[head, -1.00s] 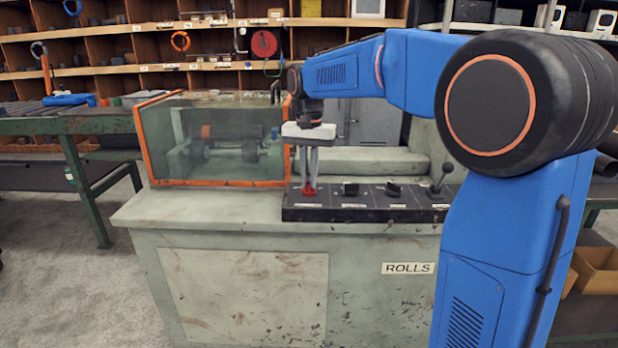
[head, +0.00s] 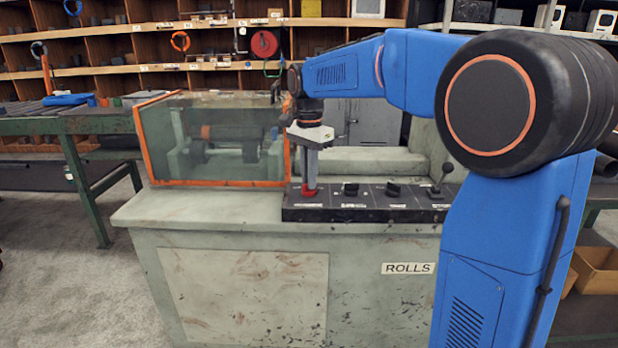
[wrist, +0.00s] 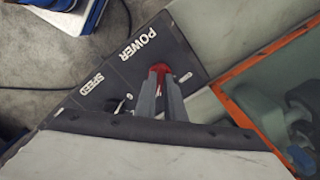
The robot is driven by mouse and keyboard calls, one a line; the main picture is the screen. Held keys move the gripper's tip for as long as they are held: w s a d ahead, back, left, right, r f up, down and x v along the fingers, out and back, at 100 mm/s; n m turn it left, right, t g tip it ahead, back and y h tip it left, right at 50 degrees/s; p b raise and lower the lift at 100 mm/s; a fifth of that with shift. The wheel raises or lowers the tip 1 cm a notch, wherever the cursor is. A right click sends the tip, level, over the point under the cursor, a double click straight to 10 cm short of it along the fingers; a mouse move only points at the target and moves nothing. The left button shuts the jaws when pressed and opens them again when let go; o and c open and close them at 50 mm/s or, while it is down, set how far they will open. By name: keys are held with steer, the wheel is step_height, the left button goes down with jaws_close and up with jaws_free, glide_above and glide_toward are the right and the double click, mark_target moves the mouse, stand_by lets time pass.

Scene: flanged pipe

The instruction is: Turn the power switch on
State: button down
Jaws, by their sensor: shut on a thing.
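The red power switch (head: 309,191) is at the left end of the black control panel (head: 370,213). In the wrist view the red switch (wrist: 160,68) shows just below the word POWER. My gripper (head: 310,186) points straight down over it. Its grey fingers (wrist: 164,78) are shut on the switch and hide most of it. The switch's exact angle cannot be told.
Two black knobs (head: 372,189) and a black lever (head: 442,178) stand on the panel to the right of the switch. An orange-framed glass guard (head: 218,140) stands close on the left, over rollers. The cabinet top (head: 190,208) at the front left is clear.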

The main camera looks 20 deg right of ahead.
stand_by(0.3)
steer(key=c, duration=1.8)
jaws_free()
steer(key=shift+c, duration=0.2)
steer(key=shift+r, duration=0.15)
step_height(320, 180, up, 17)
steer(key=shift+r, duration=0.1)
